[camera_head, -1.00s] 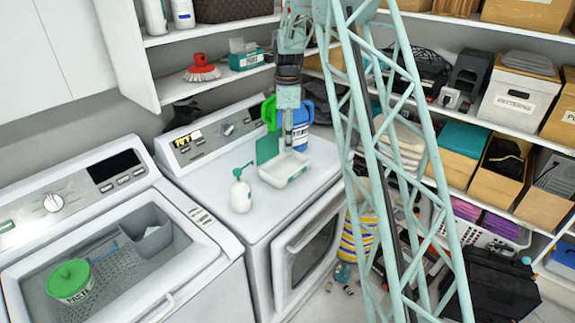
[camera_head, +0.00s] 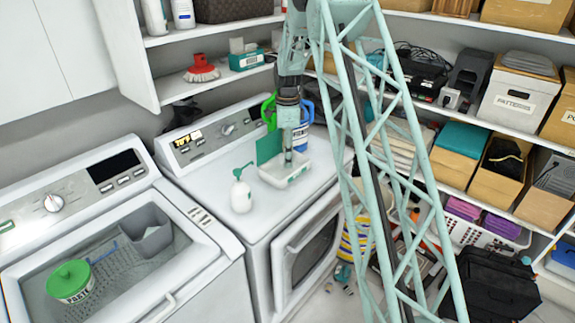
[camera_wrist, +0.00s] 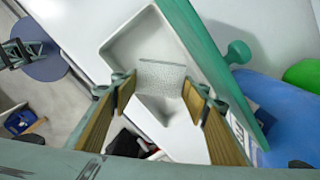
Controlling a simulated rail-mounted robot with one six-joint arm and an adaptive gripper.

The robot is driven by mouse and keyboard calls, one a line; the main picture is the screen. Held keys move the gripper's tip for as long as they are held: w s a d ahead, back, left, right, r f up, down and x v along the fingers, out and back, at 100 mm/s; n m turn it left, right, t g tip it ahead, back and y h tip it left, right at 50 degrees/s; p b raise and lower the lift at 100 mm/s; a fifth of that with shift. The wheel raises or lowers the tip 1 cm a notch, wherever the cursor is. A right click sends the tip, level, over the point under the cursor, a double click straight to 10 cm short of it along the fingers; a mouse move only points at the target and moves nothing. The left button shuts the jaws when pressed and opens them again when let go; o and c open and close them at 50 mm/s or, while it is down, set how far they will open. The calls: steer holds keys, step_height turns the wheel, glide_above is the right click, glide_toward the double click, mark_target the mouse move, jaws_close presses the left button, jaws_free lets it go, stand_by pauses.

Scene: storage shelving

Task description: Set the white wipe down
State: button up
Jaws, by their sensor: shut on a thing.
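The white wipe (camera_wrist: 161,78) is a thin, textured sheet between my gripper's fingertips in the wrist view. My gripper (camera_wrist: 160,97) is shut on it; in the head view my gripper (camera_head: 288,157) points down over a white box. The open white box (camera_head: 280,180) stands on the dryer top, its green lid (camera_head: 267,148) raised at the back. In the wrist view the box (camera_wrist: 125,52) lies behind the wipe, with its green lid (camera_wrist: 215,60) to the right. I cannot tell whether the wipe touches the box. The wipe is too small to make out in the head view.
A white spray bottle (camera_head: 241,195) stands left of the box on the dryer (camera_head: 215,165). Some dryer top around the bottle is clear. The open washer (camera_head: 110,270) holds a green-lidded tub (camera_head: 72,280). Loaded shelves stand right.

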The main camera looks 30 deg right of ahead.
steer(key=shift+f, duration=2)
steer(key=shift+f, duration=0.15)
steer(key=o, duration=0.5)
step_height(320, 180, up, 12)
steer(key=shift+f, duration=0.15)
steer(key=shift+r, duration=0.3)
steer(key=shift+r, duration=0.1)
